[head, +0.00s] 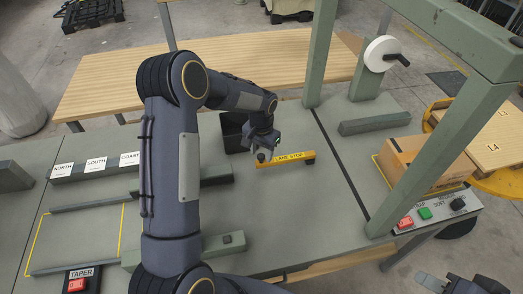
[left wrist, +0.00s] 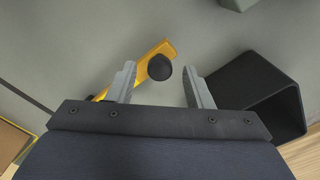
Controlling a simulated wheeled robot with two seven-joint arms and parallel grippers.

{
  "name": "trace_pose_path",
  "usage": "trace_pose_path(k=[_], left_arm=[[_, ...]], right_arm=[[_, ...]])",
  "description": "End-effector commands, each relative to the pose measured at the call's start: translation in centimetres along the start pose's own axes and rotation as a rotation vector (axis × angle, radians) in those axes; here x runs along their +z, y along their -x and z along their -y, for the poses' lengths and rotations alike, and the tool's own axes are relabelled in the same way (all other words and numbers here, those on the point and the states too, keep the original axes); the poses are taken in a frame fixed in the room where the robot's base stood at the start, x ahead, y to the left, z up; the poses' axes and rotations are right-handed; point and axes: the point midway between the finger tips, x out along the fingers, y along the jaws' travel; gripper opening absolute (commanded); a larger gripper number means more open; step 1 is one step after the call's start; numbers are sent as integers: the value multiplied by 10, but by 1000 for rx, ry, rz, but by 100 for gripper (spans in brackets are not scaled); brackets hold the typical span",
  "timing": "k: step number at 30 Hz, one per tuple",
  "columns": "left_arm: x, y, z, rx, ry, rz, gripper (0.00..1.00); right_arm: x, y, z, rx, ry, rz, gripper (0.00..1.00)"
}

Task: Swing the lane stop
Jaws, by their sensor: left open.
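The lane stop (head: 290,157) is a yellow bar labelled LANE STOP, lying across the grey table in the head view. It also shows in the left wrist view (left wrist: 139,65), with a black knob (left wrist: 160,67) near one end. A dark round part (head: 309,161) sits at the bar's right end. My left gripper (head: 263,155) is over the bar's left end. In the left wrist view the gripper (left wrist: 160,88) is open, with the knob showing between its fingers; contact cannot be told. My right gripper (head: 452,286) is partly in view at the bottom right, its jaws unclear.
A black open bin (head: 232,132) stands close behind my left gripper; it also shows in the left wrist view (left wrist: 262,92). A green frame post (head: 440,160), a cardboard box (head: 425,165) and a button panel (head: 430,212) are to the right. Labelled blocks (head: 95,164) are left.

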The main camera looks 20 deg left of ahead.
Motion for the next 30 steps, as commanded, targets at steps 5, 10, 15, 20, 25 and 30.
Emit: trace_pose_path(k=[5, 10, 15, 20, 25, 30], left_arm=[[0, -6, 0, 0, 0, 0, 46], [0, -6, 0, 0, 0, -1, 46], [0, -6, 0, 0, 1, -1, 25], [0, -6, 0, 0, 1, -1, 4], [0, -6, 0, 0, 1, -1, 0], [-1, -6, -3, 0, 5, -1, 0]], right_arm=[[-1, 1, 0, 0, 0, 0, 36], [0, 1, 0, 0, 0, 0, 36], [0, 1, 0, 0, 0, 0, 36], [0, 1, 0, 0, 0, 0, 36], [0, 1, 0, 0, 0, 0, 36], [0, 0, 0, 0, 0, 0, 36]])
